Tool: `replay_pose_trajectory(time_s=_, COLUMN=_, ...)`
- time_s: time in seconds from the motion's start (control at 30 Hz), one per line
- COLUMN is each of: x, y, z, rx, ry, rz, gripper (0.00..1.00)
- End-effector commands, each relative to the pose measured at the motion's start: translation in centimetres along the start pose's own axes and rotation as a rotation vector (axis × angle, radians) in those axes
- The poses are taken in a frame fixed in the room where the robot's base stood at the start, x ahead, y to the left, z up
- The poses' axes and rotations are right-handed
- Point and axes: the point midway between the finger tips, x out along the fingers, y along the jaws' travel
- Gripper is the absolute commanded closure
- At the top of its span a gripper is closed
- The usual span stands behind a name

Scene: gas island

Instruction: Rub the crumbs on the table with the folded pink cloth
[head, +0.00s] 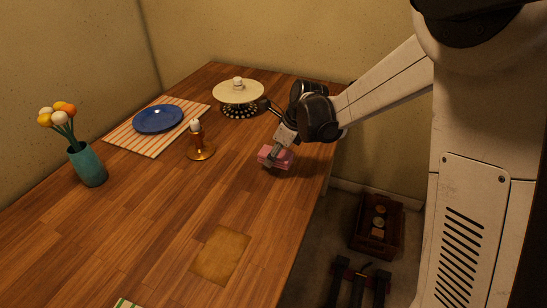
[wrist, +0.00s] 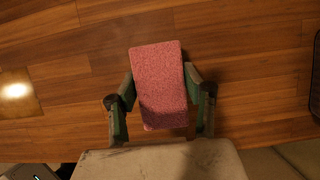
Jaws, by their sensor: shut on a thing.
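The folded pink cloth (head: 276,157) is a small thick block near the right edge of the wooden table (head: 150,220). My gripper (head: 274,154) reaches down from the upper right and is shut on the cloth. In the wrist view the cloth (wrist: 159,85) sits between the two fingers of my gripper (wrist: 160,100), one on each long side. The wood lies directly beneath it; I cannot tell whether the cloth touches it. No crumbs can be made out in either view.
A brass candle holder (head: 200,152), a cake stand (head: 239,95), a blue plate (head: 158,119) on a striped mat (head: 130,138) and a teal vase (head: 87,165) stand on the table. A brown paper sheet (head: 221,255) lies at the front. The middle is bare.

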Motion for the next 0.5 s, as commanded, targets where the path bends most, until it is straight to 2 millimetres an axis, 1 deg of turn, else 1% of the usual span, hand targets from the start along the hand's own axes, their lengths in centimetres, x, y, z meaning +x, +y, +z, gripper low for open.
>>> replay_pose_trajectory(time_s=0.03, x=-0.7, y=0.0, z=0.2, rx=0.0, ry=0.0, rz=0.0, gripper=0.77)
replay_pose_trajectory(time_s=0.3, x=-3.0, y=-0.1, z=1.1, rx=0.002, ry=0.0, rz=-0.001, gripper=0.77)
replay_pose_trajectory(time_s=0.5, x=-4.0, y=-0.1, z=1.4, rx=0.003, ry=0.0, rz=-0.001, gripper=0.77)
